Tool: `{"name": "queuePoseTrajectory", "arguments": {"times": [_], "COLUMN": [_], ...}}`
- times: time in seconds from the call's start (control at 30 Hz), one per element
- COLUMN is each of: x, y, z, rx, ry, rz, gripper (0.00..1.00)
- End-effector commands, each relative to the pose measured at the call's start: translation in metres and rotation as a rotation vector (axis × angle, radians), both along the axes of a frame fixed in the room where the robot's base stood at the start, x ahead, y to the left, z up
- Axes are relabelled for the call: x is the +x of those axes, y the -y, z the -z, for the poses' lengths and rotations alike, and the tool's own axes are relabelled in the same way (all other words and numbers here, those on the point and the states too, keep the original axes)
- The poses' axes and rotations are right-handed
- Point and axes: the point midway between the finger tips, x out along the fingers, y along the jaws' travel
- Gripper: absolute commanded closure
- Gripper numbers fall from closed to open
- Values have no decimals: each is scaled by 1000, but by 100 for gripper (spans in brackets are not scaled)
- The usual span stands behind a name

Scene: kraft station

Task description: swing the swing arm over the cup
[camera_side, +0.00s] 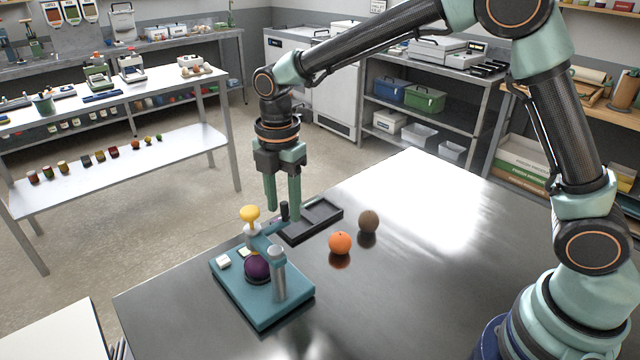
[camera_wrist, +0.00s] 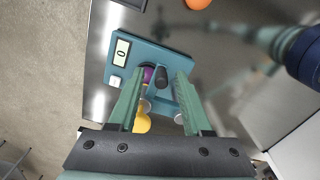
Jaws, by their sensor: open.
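The press has a teal base plate (camera_side: 262,313) with a silver post (camera_side: 278,275) at its right front. A teal swing arm (camera_side: 262,242) carries a yellow knob (camera_side: 250,214) and an upright black peg (camera_side: 285,211). A purple ball (camera_side: 257,266) sits low on the base, hiding most of the cup. In the wrist view, the yellow knob (camera_wrist: 142,124) shows apart from the purple ball (camera_wrist: 148,73). My gripper (camera_side: 283,213) is open, pointing down above the press, with its fingertips near the black peg. I cannot tell whether they touch it.
A black tray (camera_side: 335,212) lies behind the press. An orange (camera_side: 340,243) and a brown round fruit (camera_side: 368,221) stand to the right. The base also bears a display (camera_wrist: 122,51) and a white button (camera_wrist: 115,82). The dark table (camera_side: 450,270) is clear on the right.

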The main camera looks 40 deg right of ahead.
Motion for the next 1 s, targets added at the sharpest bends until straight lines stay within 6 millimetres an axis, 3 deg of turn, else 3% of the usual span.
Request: {"name": "queuePoseTrajectory", "arguments": {"times": [0.53, 0.73, 1.0], "x": [1, 0, 0], "y": [-1, -1, -1], "z": [-99, -114, -117], "rx": [2, 1, 1], "ry": [7, 5, 4], "rz": [-1, -1, -1], "gripper": [51, 51, 51]}}
